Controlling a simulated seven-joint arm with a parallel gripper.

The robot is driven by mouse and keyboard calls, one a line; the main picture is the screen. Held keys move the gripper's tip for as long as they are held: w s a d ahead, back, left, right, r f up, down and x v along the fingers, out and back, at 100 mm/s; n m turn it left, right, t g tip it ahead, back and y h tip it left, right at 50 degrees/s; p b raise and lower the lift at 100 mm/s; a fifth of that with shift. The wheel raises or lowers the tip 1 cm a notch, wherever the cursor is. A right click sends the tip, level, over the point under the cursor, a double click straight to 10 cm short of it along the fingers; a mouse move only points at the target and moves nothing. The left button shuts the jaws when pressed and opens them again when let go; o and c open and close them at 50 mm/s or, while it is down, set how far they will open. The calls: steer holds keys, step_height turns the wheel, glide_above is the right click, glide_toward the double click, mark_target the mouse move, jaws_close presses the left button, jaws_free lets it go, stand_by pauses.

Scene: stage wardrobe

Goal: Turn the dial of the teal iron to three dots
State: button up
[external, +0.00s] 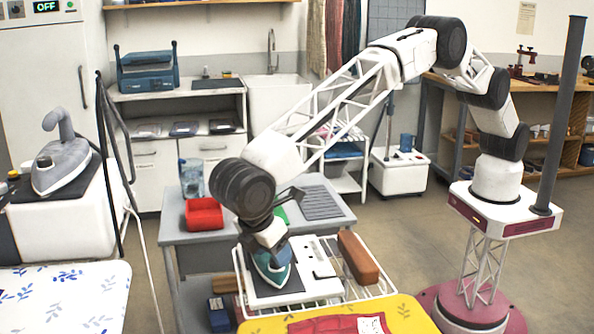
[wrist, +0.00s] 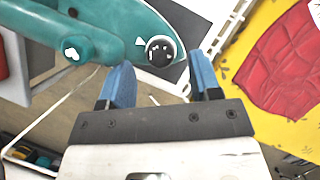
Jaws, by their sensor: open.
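The teal iron (external: 275,272) stands on a dark plate on the white rack unit in the external view. In the wrist view, its teal body (wrist: 105,45) fills the upper left. Its round black dial (wrist: 160,50) carries small white marks, too small to read surely. A white triangle is printed on the body just left of the dial. My gripper (wrist: 163,72) is open, its blue fingers apart on either side of the dial's lower edge, with nothing between them. I cannot tell whether they touch the dial. In the external view, my gripper (external: 268,240) is right over the iron and partly hidden.
A brown block (external: 358,258) lies right of the iron on the rack. A yellow board (external: 400,312) with red cloth is in front. A red container (external: 203,214) stands on the grey table behind. A grey iron (external: 62,165) stands far left.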

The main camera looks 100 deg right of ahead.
steer(key=v, duration=0.6)
stand_by(0.4)
steer(key=shift+s+a+n+t+h, duration=0.15)
steer(key=shift+a+n+t+h, duration=0.05)
steer(key=shift+n, duration=0.55)
steer(key=shift+s+a+n+t+h, duration=0.15)
steer(key=shift+n+t+h, duration=0.05)
steer(key=shift+n, duration=0.6)
steer(key=shift+s+a+n+t+h, duration=0.15)
steer(key=shift+a+n+t+h, duration=0.05)
steer(key=shift+n, duration=0.55)
steer(key=shift+f, duration=0.15)
steer(key=shift+x, duration=3.8)
steer(key=shift+s+d, duration=0.1)
